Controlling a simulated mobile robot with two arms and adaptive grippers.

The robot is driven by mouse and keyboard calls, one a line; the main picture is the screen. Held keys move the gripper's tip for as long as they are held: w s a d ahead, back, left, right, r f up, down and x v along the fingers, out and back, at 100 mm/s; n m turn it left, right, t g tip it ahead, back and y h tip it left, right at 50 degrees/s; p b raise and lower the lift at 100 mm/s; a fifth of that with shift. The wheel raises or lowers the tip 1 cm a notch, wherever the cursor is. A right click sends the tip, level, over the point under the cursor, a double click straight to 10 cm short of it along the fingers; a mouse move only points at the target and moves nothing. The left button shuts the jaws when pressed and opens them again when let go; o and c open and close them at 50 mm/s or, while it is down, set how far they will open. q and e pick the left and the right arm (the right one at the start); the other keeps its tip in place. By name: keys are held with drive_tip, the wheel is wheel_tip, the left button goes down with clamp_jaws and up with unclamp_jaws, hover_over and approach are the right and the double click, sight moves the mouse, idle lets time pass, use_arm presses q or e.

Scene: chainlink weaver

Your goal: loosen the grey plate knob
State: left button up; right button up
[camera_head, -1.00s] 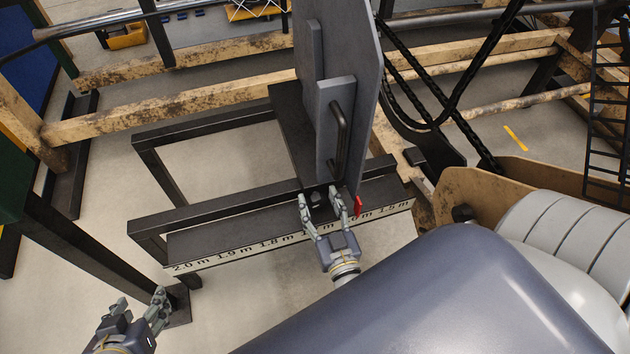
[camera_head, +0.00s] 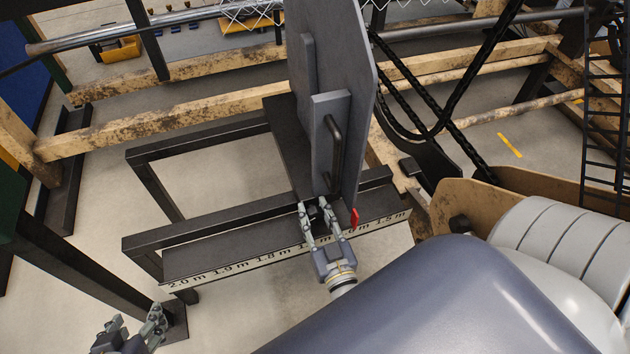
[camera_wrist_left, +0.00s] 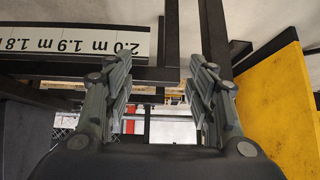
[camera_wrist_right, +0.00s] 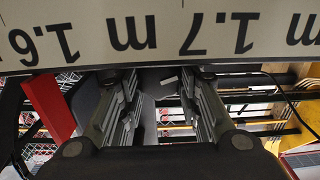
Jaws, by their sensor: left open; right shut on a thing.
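The tall grey plate (camera_head: 353,90) with a black handle (camera_head: 336,150) stands upright on a black rail bearing a length scale (camera_head: 262,257). My right gripper (camera_head: 314,206) is at the foot of the plate, at the front of the rail. Its fingers are shut on the grey plate knob, which they largely hide; a grey piece (camera_wrist_right: 160,82) shows between them in the right wrist view. My left gripper (camera_head: 137,320) is open and empty at the bottom left, apart from the plate. It also shows open in the left wrist view (camera_wrist_left: 160,70).
A red pointer (camera_head: 354,218) sits just right of my right gripper, close to the scale. A black post (camera_head: 90,265) stands near my left gripper. Dark chains (camera_head: 455,90) hang at the right. A yellow panel (camera_wrist_left: 278,110) is at the right of the left wrist view.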

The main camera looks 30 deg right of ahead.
drive_tip(key=n+p, duration=0.1)
drive_tip(key=p, duration=0.1)
drive_tip(key=shift+r+n+p, duration=0.25)
drive_tip(key=shift+n+p, duration=0.45)
use_arm(q)
drive_tip(key=s+a+g, duration=0.1)
drive_tip(key=s+g, duration=0.1)
drive_tip(key=s, duration=0.2)
drive_tip(key=s+a+f+g+y, duration=0.1)
drive_tip(key=s+a+g, duration=0.1)
drive_tip(key=s, duration=0.3)
drive_tip(key=shift+s+f+g, duration=0.25)
drive_tip(key=shift+f+g, duration=0.05)
drive_tip(key=shift+g, duration=0.1)
use_arm(e)
drive_tip(key=shift+f, duration=0.2)
drive_tip(key=o, duration=1)
drive_tip(key=v, duration=1.2)
drive_tip(key=shift+f, duration=0.1)
